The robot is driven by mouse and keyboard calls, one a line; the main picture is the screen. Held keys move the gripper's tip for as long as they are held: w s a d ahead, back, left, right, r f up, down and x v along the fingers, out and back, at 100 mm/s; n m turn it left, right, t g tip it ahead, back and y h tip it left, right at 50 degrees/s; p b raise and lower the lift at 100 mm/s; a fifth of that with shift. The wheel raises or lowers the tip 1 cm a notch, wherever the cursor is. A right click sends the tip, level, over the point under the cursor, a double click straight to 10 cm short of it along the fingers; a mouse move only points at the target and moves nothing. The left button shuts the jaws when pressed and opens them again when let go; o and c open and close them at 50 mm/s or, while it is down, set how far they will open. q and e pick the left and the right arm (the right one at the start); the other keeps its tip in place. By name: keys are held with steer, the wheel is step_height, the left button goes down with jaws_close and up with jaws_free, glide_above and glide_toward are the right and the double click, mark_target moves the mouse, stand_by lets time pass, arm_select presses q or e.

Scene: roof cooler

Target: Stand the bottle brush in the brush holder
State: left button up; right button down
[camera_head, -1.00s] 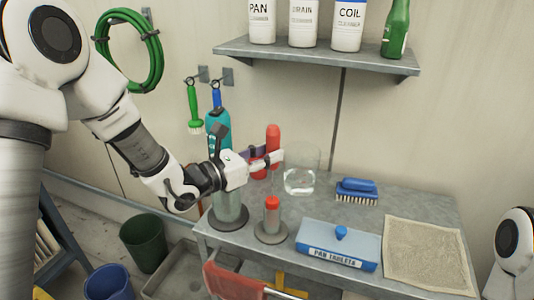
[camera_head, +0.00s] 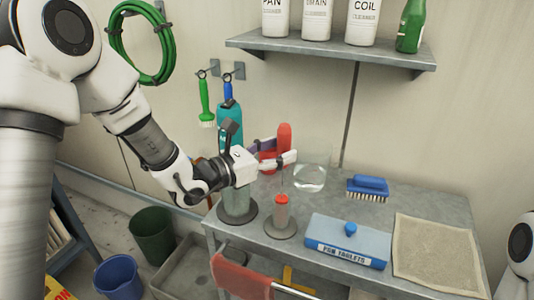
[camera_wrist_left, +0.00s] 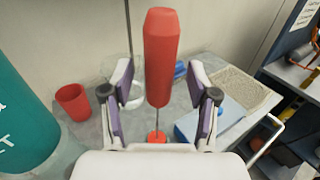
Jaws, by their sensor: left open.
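The bottle brush has a red handle (camera_head: 285,135) and a thin stem below it. It stands upright, stem running down into the red-topped small clear brush holder (camera_head: 280,223) on a round grey base. In the left wrist view the red handle (camera_wrist_left: 161,55) rises large at the centre, above the red top of the holder area (camera_wrist_left: 157,137). My left gripper (camera_head: 281,152) is open around the lower handle. In the left wrist view its fingers (camera_wrist_left: 160,108) are on both sides with gaps. The brush's lower end is hard to make out. My right gripper is out of view.
A teal bottle (camera_head: 230,127) stands left behind my gripper. A red cup (camera_wrist_left: 73,100) and a clear container (camera_head: 310,178) are close by. A blue brush (camera_head: 370,185), blue tablet box (camera_head: 347,241) and beige mat (camera_head: 437,255) lie right. A shelf (camera_head: 330,50) hangs above.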

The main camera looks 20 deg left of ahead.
arm_select(q)
steer(key=v, duration=1.1)
steer(key=shift+s+a, duration=0.15)
steer(key=shift+s, duration=0.25)
